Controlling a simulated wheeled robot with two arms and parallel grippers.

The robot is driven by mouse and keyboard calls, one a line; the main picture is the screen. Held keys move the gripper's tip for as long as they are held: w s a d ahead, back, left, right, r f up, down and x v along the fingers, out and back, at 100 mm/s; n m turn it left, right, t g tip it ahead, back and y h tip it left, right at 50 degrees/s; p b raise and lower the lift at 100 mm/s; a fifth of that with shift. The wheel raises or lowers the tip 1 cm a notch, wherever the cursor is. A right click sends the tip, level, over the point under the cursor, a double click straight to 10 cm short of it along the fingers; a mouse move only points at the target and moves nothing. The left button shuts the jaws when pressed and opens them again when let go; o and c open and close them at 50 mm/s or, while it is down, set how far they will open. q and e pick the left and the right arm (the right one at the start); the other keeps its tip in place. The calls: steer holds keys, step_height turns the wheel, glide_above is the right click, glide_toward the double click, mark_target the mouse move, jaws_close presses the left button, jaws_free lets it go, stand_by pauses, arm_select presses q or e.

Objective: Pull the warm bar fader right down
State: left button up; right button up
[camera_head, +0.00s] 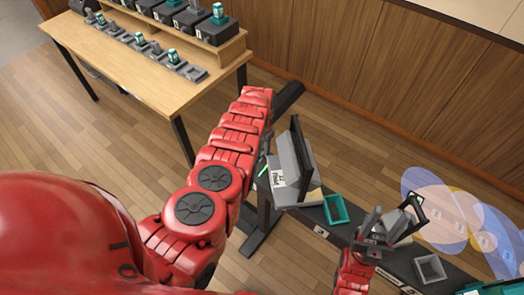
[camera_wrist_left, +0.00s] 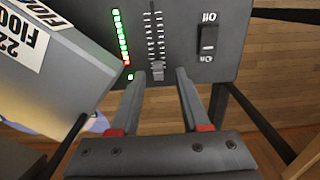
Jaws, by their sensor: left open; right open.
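In the left wrist view a dark fader panel (camera_wrist_left: 185,20) faces me. It carries a ticked slot with a small grey fader knob (camera_wrist_left: 157,70) at the slot's end nearest my gripper. A lit meter (camera_wrist_left: 120,35), mostly green with red near that same end, runs beside the slot. No name for the fader is readable. My left gripper (camera_wrist_left: 158,76) is open, with one fingertip on each side of the knob and gaps showing. In the head view my left arm hides most of this area, and I cannot make out its fingers. My right gripper (camera_head: 392,222) is open over the dark bench (camera_head: 400,262).
A rocker switch (camera_wrist_left: 208,38) sits right of the slot. A grey labelled box (camera_wrist_left: 50,75) stands close on the left; it also shows in the head view (camera_head: 292,165). A teal tray (camera_head: 336,210) and grey tray (camera_head: 430,268) are on the bench. A wooden table (camera_head: 120,70) stands behind.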

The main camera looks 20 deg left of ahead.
arm_select(q)
steer(key=shift+f, duration=0.7)
steer(key=shift+d, duration=0.1)
jaws_close()
stand_by(1.0)
